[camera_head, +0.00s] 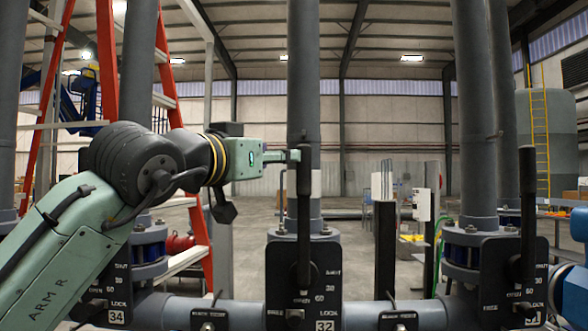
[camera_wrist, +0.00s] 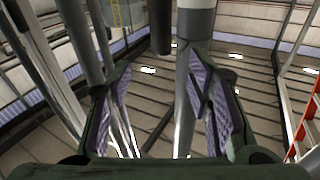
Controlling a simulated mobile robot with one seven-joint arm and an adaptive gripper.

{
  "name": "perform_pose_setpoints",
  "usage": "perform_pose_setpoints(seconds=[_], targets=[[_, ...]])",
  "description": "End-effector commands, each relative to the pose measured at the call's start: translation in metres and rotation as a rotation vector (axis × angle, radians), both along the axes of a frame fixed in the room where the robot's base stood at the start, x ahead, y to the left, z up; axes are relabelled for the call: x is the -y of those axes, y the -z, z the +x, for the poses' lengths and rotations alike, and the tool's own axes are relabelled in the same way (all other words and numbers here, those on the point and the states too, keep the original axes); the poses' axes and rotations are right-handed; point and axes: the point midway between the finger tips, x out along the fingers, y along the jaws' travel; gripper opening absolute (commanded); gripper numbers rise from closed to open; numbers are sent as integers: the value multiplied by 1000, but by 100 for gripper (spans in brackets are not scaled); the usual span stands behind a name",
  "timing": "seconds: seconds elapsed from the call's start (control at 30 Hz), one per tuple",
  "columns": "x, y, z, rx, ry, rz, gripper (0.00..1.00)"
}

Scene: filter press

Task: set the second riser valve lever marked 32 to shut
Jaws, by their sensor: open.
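The plate marked 32 (camera_head: 325,326) is black and stands in front of the middle riser (camera_head: 303,100). Its black lever (camera_head: 304,225) points straight up, with its top in front of the riser. Small scale marks, including 30 and 60, run down the plate's right side; the top word is hard to read. My gripper (camera_head: 288,156) is just left of the lever's upper end; I cannot tell whether they touch. In the wrist view my gripper (camera_wrist: 162,105) has its two pads wide apart, with no lever clearly seen between them.
The plate marked 34 (camera_head: 116,317) is at left, partly behind my arm. Another valve plate with an upright black lever (camera_head: 528,215) is at right. A red ladder (camera_head: 108,70) stands behind my arm. Dark posts (camera_head: 385,250) stand between the middle and right risers.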

Motion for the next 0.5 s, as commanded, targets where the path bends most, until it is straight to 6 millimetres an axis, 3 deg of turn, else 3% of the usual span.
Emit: perform_pose_setpoints(seconds=[0.1, 0.27, 0.5], targets=[[4, 12, 9, -89, -5, 4, 46], [10, 14, 20, -111, -3, 2, 46], [30, 12, 58, -107, -3, 5, 46]])
